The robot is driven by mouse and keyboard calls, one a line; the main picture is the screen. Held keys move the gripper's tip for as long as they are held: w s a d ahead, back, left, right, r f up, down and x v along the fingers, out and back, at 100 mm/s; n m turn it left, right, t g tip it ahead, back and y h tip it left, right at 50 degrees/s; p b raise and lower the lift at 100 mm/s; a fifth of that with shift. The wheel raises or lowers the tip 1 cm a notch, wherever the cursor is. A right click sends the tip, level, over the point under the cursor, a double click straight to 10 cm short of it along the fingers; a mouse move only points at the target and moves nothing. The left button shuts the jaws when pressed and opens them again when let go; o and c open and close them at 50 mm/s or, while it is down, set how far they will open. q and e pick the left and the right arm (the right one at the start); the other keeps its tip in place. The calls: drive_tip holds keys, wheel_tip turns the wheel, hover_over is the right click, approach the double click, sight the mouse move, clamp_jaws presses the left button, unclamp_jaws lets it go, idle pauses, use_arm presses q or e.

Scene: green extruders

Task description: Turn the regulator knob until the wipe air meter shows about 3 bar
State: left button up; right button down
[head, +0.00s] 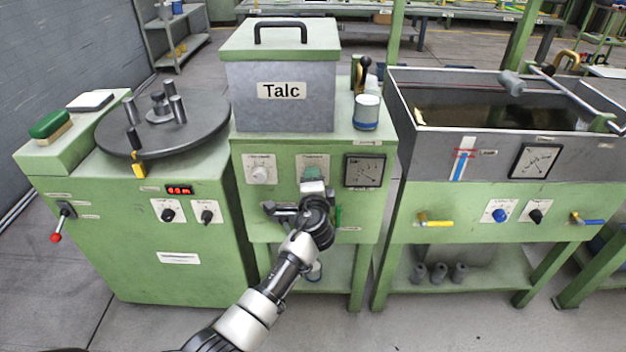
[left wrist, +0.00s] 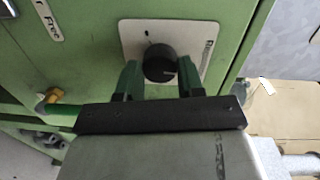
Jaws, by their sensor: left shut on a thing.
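The regulator knob (left wrist: 159,64) is black and round, on a white labelled plate in the left wrist view. In the head view my left gripper (head: 312,177) is at the middle cabinet's front panel and hides the knob. A square dark-framed meter (head: 364,170) is right of it, probably the wipe air meter. Its needle is too small to read surely. My right gripper is not in view.
A pale dial knob (head: 260,171) is left of my gripper on the same panel. A green hose (left wrist: 60,108) with a brass fitting is close to the gripper. A Talc box (head: 283,110) and a jar (head: 366,112) stand above on the cabinet (head: 345,137).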

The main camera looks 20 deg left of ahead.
use_arm(q)
drive_tip(key=shift+f+m+t+y+p, duration=0.15)
drive_tip(key=shift+m+p, duration=0.6)
drive_tip(key=shift+m, duration=1.75)
drive_tip(key=shift+m+t+y+p, duration=0.15)
drive_tip(key=shift+m+p, duration=0.55)
drive_tip(key=shift+m, duration=1.8)
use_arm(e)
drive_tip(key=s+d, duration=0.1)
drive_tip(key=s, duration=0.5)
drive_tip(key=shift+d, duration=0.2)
use_arm(q)
drive_tip(key=shift+m, duration=0.3)
drive_tip(key=o, duration=0.9)
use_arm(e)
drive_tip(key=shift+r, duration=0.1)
use_arm(q)
drive_tip(key=shift+s, duration=0.1)
